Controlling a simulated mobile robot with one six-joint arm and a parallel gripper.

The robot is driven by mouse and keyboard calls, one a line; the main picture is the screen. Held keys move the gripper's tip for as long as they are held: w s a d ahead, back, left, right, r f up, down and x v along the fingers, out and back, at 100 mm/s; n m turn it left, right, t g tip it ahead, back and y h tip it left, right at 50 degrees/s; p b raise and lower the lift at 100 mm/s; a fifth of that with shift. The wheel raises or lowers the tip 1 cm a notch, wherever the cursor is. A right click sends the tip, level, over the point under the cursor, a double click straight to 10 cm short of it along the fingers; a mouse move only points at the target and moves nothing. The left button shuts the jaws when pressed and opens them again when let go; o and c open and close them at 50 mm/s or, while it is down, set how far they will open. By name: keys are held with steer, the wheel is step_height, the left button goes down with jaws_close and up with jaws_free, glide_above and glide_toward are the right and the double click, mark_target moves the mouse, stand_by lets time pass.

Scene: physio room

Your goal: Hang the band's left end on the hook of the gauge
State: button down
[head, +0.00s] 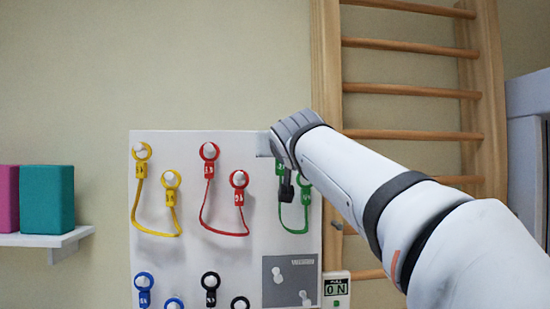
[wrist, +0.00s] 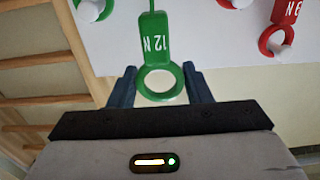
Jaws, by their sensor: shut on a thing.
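The green band (head: 293,231) hangs as a loop at the upper right of the white board. Its left end, a green ring with a 12 N tag (wrist: 156,38), is between the fingers of my gripper (wrist: 160,88), which is shut on it. In the head view my gripper (head: 287,188) partly covers this end. The band's right end (head: 305,182) is on a peg, and also shows in the wrist view (wrist: 92,8). The gauge (head: 336,289) reads 0 N at the board's lower right. I cannot clearly make out its hook.
The white board (head: 257,221) also carries a yellow band (head: 156,233), a red band (head: 223,232), and blue and black rings below. A grey panel (head: 290,280) has white pegs. Wooden wall bars (head: 410,91) stand behind.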

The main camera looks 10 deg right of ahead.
steer(key=shift+s, duration=0.4)
steer(key=shift+f, duration=0.1)
steer(key=d+f+m+b, duration=0.3)
steer(key=f+m+b, duration=0.2)
steer(key=f+b, duration=0.3)
steer(key=d+f+m+b, duration=0.3)
steer(key=f+m+b, duration=0.3)
steer(key=f+b, duration=0.3)
steer(key=shift+d+b, duration=0.15)
steer(key=shift+b, duration=0.9)
